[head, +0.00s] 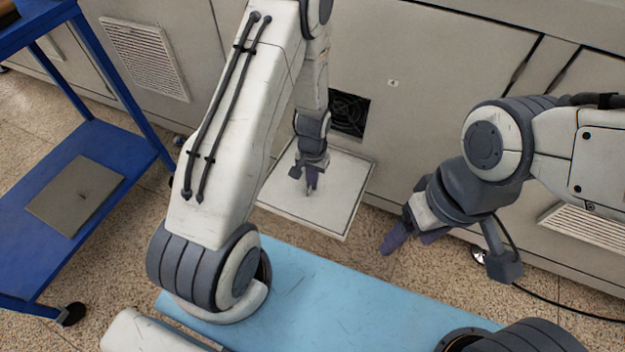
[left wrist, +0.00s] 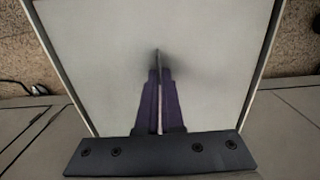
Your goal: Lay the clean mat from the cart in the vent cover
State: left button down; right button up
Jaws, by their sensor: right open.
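The vent cover (head: 345,236) is folded down, a pale framed tray below the dark fan opening. A pale, clean-looking mat (head: 328,212) fills its frame and appears to lie flat. In the left wrist view the pale mat (left wrist: 215,55) spreads below the fingers, between the cover's side rims (left wrist: 268,45). My left gripper (head: 311,187) points down at the mat's middle, its purple fingers (left wrist: 158,75) nearly together, apparently on a thin upright tab; the tab itself is mostly hidden. My right gripper (head: 413,238) is open and empty, to the right of the cover.
A grey mat (head: 62,205) with a small dark mark lies on the blue cart's lower shelf (head: 110,145) at the left. The fan opening (head: 349,113) is in the cabinet wall behind the cover. A black cable (head: 560,309) runs along the floor at the right.

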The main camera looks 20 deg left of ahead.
pick_arm(q)
jog(key=c, duration=1)
grip_release()
notch_tip(320, 180, up, 10)
jog(key=p, duration=0.4)
jog(key=shift+w+r, duration=0.15)
jog(key=shift+r, duration=0.1)
